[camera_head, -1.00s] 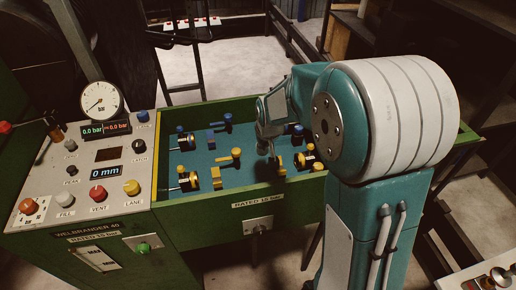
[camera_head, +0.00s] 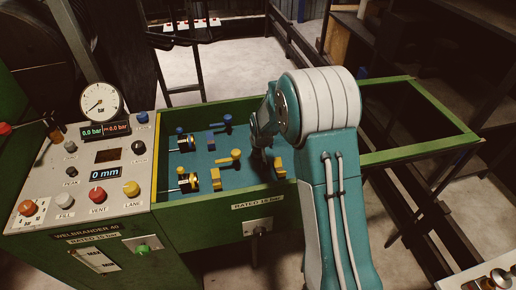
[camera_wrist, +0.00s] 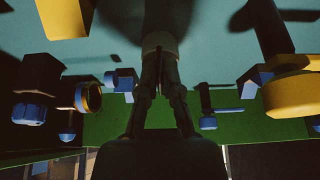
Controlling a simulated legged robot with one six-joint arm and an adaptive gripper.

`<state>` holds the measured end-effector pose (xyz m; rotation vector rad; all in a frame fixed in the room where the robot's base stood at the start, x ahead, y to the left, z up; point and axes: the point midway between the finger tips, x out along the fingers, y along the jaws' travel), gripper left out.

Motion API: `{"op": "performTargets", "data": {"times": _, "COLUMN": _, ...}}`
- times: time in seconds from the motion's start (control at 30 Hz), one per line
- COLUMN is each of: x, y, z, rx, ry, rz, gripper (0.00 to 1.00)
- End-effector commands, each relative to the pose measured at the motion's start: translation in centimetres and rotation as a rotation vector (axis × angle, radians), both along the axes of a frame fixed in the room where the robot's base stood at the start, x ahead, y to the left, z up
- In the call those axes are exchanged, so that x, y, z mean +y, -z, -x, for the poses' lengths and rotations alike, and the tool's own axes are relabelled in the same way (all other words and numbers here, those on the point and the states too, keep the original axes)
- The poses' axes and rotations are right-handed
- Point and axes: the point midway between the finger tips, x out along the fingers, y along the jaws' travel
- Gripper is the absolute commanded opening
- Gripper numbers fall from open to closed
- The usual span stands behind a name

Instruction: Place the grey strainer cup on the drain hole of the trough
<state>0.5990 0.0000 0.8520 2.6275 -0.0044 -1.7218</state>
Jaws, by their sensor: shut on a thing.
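The trough (camera_head: 190,228) is a green-walled box with a teal floor, beside the control panel. My gripper (camera_head: 257,158) is inside its walls, low over the right part of the floor. In the wrist view my gripper (camera_wrist: 160,88) has its fingers closed together on a small pale-rimmed piece (camera_wrist: 158,42), which I take to be the grey strainer cup. Most of it is hidden by the fingers and dark shading. A small dark spot (camera_wrist: 112,58) on the floor may be the drain hole; I cannot be sure.
Yellow fittings (camera_head: 235,157) and blue fittings (camera_head: 226,122) stand on the trough floor around my gripper. The panel with a round gauge (camera_head: 100,102) lies left. An open green frame (camera_head: 425,150) extends right of my arm.

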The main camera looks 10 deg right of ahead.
Motion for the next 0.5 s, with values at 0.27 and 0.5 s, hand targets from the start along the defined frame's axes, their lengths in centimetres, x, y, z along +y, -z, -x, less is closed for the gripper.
{"op": "performTargets", "data": {"times": 0.27, "x": 0.01, "y": 0.12, "z": -0.01, "rx": 0.0, "ry": 0.0, "rz": 0.0, "gripper": 0.2}}
{"op": "performTargets", "data": {"times": 0.5, "x": 0.01, "y": 0.09, "z": 0.0, "rx": 0.0, "ry": 0.0, "rz": 0.0, "gripper": 0.43}}
